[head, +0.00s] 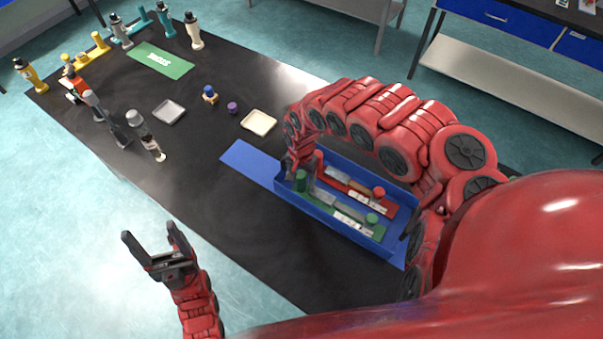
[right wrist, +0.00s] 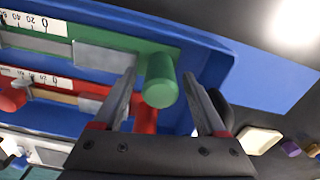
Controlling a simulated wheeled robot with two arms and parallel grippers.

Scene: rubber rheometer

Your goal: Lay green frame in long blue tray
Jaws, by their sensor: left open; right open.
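The green frame (head: 345,209) lies in the long blue tray (head: 325,217), along its near side. It has an upright green knob at each end. A red frame (head: 350,184) with red knobs lies beside it in the tray. In the right wrist view my right gripper (right wrist: 159,74) is open, its fingers on either side of one green knob of the green frame (right wrist: 120,43); I cannot tell whether they touch it. In the head view the right arm's wrist partly hides that end of the tray. My left gripper (head: 150,236) is open and empty, off the table's near edge.
A flat blue mat (head: 247,163) adjoins the tray's left end. A cream dish (head: 258,123), a grey dish (head: 168,112) and a purple cap (head: 232,107) lie beyond. Bottles and tools stand at the far left. The black table's (head: 190,190) near left is clear.

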